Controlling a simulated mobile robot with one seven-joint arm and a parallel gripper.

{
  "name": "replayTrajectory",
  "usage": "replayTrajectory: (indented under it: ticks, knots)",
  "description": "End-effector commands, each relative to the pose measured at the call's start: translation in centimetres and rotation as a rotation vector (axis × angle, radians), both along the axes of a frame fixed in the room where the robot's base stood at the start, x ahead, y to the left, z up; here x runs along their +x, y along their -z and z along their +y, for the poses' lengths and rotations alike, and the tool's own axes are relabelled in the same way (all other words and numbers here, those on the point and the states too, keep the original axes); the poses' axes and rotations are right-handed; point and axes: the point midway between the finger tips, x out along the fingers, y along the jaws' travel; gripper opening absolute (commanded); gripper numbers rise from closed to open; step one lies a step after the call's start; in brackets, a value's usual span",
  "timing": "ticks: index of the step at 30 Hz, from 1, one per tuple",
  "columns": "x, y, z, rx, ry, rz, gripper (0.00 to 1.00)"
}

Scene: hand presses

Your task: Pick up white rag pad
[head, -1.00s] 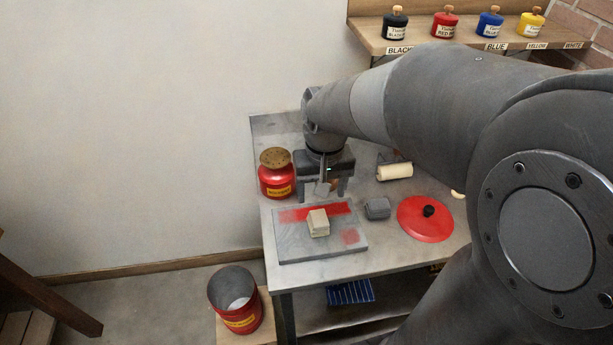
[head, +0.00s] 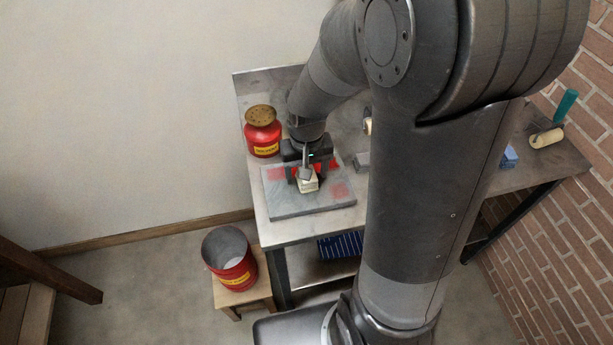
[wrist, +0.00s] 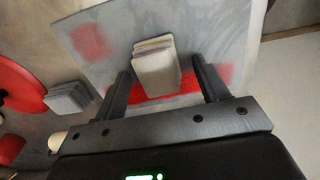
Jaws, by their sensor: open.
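The white rag pad (head: 308,185) is a small cream folded block on the grey slab (head: 290,208), which has red ink smears. In the wrist view the pad (wrist: 156,70) lies between and a little beyond the two finger tips. My gripper (wrist: 163,78) is open, with one finger on each side of the pad's near end and a gap to each. In the head view my gripper (head: 308,176) is directly over the pad and hides part of it. Whether the fingers touch the slab cannot be told.
A red can with a brass lid (head: 263,132) stands left of my gripper. A grey pad (wrist: 68,98) and a red disc (wrist: 18,82) lie beside the slab. A red bin (head: 230,258) stands on a low wooden stool below the table.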

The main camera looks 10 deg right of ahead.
Motion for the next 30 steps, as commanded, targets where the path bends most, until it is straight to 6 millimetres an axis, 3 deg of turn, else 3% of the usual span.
replayTrajectory:
  ticks: [3, 11, 30]
  knots:
    - [-0.04, 0.99, 0.0, 0.0, 0.0, 0.001, 0.67]
    - [-0.01, 1.18, 0.0, 0.0, 0.0, -0.001, 0.67]
    - [-0.01, 1.15, 0.0, 0.0, 0.0, -0.001, 0.16]
